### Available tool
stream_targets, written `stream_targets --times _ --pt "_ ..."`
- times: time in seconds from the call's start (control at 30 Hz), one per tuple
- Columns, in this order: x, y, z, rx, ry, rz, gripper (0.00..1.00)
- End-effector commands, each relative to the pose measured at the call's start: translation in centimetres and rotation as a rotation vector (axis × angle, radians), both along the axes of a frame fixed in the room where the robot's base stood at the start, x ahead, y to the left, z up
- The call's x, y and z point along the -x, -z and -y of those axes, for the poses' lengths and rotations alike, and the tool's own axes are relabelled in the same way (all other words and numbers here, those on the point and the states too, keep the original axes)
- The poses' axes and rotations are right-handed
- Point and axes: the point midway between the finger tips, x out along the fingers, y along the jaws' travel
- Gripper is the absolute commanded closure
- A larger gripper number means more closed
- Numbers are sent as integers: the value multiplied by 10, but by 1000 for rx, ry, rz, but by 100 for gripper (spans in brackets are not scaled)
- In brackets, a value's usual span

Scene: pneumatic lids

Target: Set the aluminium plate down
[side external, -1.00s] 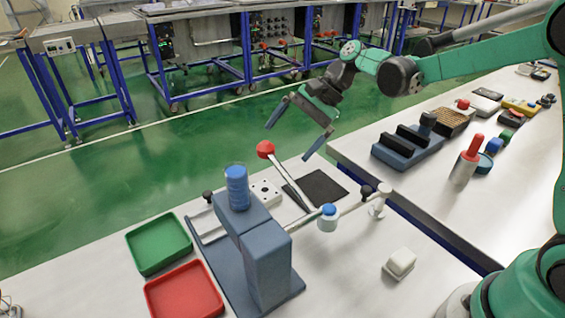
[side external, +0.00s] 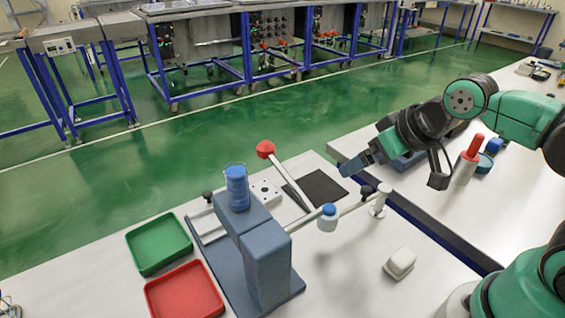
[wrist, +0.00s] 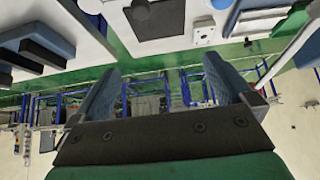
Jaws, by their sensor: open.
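A pale metal plate with dark holes, which looks like the aluminium plate (side external: 265,193), lies flat beside the press, left of the black mat (side external: 322,187). It also shows near the top of the wrist view (wrist: 206,34). My gripper (side external: 347,168) is up to the right of the plate and mat, apart from both, turned sideways to the side camera. In the wrist view my gripper (wrist: 162,66) has its two blue fingers spread wide with nothing between them.
The blue-grey press (side external: 268,255) has a red-knobbed lever (side external: 266,149) rising near the plate. A green tray (side external: 158,243) and a red tray (side external: 185,292) stand at the left. A gap separates the two tables.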

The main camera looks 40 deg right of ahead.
Motion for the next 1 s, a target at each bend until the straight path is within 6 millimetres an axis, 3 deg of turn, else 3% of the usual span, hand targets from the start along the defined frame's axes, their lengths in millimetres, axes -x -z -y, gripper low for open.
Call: stream_targets --times 0.37,0.67,1.0 --pt "-10 -6 -3 -98 74 -49 0" --pt "-72 -14 -20 -547 419 -313 0" --pt "-147 19 -27 -999 774 -712 0"
